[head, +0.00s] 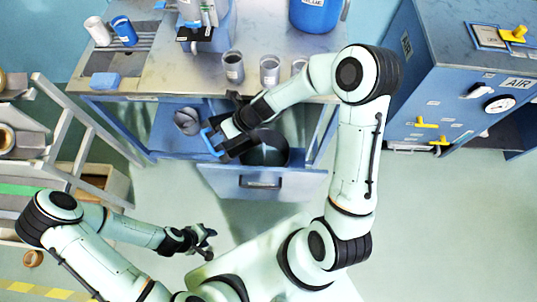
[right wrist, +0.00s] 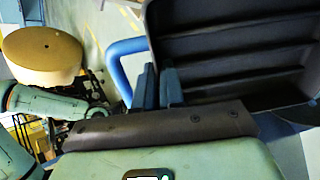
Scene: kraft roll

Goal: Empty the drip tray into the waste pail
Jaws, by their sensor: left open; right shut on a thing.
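The drip tray is a dark tray with a blue loop handle (head: 211,142), held over the pulled-out drawer in the head view. My right gripper (head: 232,136) is shut on it and hides much of it. In the right wrist view the tray's dark ribbed inside (right wrist: 235,50) shows beside my right fingers (right wrist: 170,86), with the blue handle (right wrist: 122,68) to their left. I cannot make out any liquid in it. The waste pail (head: 268,153), dark and round, stands in the drawer just right of the tray, partly covered by my right arm. My left gripper (head: 207,241) is open and empty, low and away from both.
The drawer front (head: 270,184) stands out from the blue bench. Metal cups (head: 233,67), a blue sponge (head: 105,80) and a blue drum (head: 314,12) are on the bench top. A blue air cabinet (head: 440,90) is right, a rack (head: 75,135) left. Floor between is clear.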

